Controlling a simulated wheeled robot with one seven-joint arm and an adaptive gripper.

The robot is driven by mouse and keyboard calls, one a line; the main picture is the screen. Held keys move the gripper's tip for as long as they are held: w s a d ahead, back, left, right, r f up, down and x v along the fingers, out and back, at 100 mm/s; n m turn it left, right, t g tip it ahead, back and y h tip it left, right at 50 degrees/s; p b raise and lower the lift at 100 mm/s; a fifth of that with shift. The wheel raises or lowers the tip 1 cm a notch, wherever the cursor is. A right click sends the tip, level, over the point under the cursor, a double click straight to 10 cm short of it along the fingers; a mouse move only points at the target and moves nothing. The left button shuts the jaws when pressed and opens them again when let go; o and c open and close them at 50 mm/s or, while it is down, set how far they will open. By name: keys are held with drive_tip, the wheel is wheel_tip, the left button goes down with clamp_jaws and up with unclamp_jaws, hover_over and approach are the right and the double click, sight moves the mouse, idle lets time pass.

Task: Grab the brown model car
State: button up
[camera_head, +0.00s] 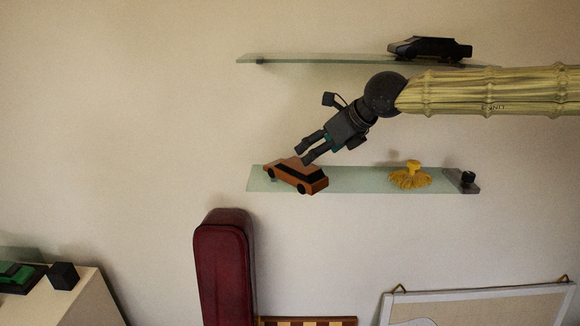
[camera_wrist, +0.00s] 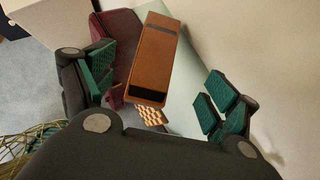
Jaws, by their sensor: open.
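The brown model car (camera_head: 297,176), orange-brown with black windows, stands on the left part of the lower glass shelf (camera_head: 350,180). My gripper (camera_head: 306,154) reaches down to it from the upper right, with its fingertips at the car's roof. In the wrist view the car (camera_wrist: 157,55) shows from above, between the two green-padded fingers and nearer the left one. The fingers are spread apart, and my gripper (camera_wrist: 160,95) is open with nothing held. Whether a finger touches the car is unclear.
A black model car (camera_head: 431,48) stands on the upper glass shelf (camera_head: 300,59). A yellow tufted object (camera_head: 410,176) and a small dark object (camera_head: 467,180) are on the lower shelf's right part. A dark red case (camera_head: 224,265) stands below the shelf. The wall is close behind.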

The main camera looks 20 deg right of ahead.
sight(299, 164)
drive_tip(key=shift+w, duration=0.35)
drive_tip(key=p+x, duration=0.1)
drive_tip(key=x, duration=0.4)
drive_tip(key=shift+w+a+f, duration=0.1)
drive_tip(key=shift+a+f, duration=0.05)
drive_tip(key=shift+a, duration=0.15)
drive_tip(key=shift+f+p, duration=0.3)
drive_tip(key=shift+p, duration=0.05)
drive_tip(key=shift+s+p+x, duration=0.25)
drive_tip(key=shift+p+x, duration=0.25)
drive_tip(key=shift+x, duration=1.75)
drive_tip(key=shift+f, duration=0.2)
drive_tip(key=c, duration=1.4)
drive_tip(key=shift+o, duration=0.2)
drive_tip(key=shift+r, duration=0.1)
